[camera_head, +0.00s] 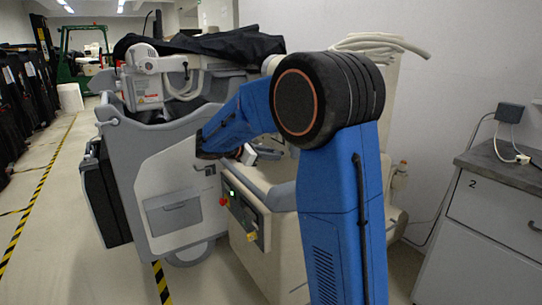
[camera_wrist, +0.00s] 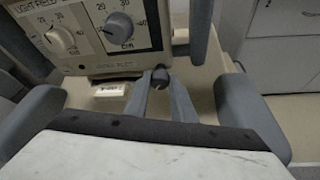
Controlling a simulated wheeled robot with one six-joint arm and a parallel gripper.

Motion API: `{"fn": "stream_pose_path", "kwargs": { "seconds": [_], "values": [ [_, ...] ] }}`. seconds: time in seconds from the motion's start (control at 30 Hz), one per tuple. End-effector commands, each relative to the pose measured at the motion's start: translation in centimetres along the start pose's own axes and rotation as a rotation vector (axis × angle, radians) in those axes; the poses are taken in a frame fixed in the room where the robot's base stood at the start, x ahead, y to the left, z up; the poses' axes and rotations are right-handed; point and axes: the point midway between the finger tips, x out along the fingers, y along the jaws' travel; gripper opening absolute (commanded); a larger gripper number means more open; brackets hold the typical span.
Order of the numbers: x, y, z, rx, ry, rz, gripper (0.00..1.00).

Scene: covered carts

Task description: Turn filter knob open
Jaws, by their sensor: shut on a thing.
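My gripper (camera_wrist: 161,82) is seen from behind in the wrist view. Its two grey fingers are shut on a small dark knob (camera_wrist: 160,75) at the lower right corner of a beige control panel (camera_wrist: 85,62). The panel also carries a large grey dial (camera_wrist: 118,26) with a printed scale and a light dial (camera_wrist: 60,39) at its left. I cannot read a label for the held knob, nor tell how far it is turned. In the head view my blue arm hides most of the panel area.
A grey covered cart (camera_head: 160,170) with a dark cover (camera_head: 205,46) stands at the left. A beige base unit with a red button (camera_head: 223,202) sits below my arm. A grey-topped cabinet (camera_head: 490,210) stands at the right. The aisle floor (camera_head: 85,240) at the left is free.

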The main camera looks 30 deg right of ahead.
Motion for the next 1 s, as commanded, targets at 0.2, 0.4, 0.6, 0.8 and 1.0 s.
{"fn": "stream_pose_path", "kwargs": {
  "seconds": [0.2, 0.4, 0.6, 0.8, 1.0],
  "values": [
    [0.01, 0.3, -0.12, -0.188, 0.001, -0.079, 0.0],
    [0.03, 0.55, -0.2, -0.363, 0.001, -0.151, 0.0],
    [0.07, 0.75, -0.29, -0.53, 0.0, -0.22, 0.0],
    [0.1, 0.87, -0.38, -0.667, 0.001, -0.276, 0.0],
    [0.15, 0.94, -0.49, -0.764, 0.0, -0.315, 0.0]
  ]
}}
